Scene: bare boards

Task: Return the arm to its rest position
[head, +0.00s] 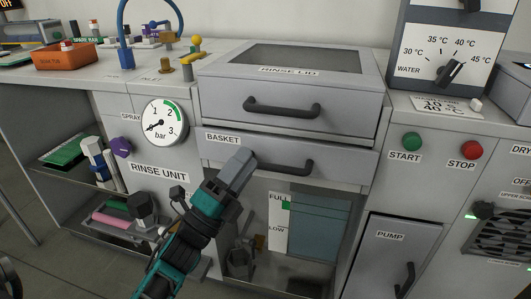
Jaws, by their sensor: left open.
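My left arm reaches in from the bottom, and its gripper (241,162) is in front of the rinse unit, at the left end of the basket drawer's handle (287,168). The gripper is open; its fingers overlap in this view, and I cannot tell whether they touch the handle. My right gripper is not in the picture.
The rinse lid front (345,118) with its dark handle is above. A pressure gauge (165,122) and a purple knob (121,147) are at left. Green start (411,141) and red stop (472,150) buttons and a pump door (385,265) are at right.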

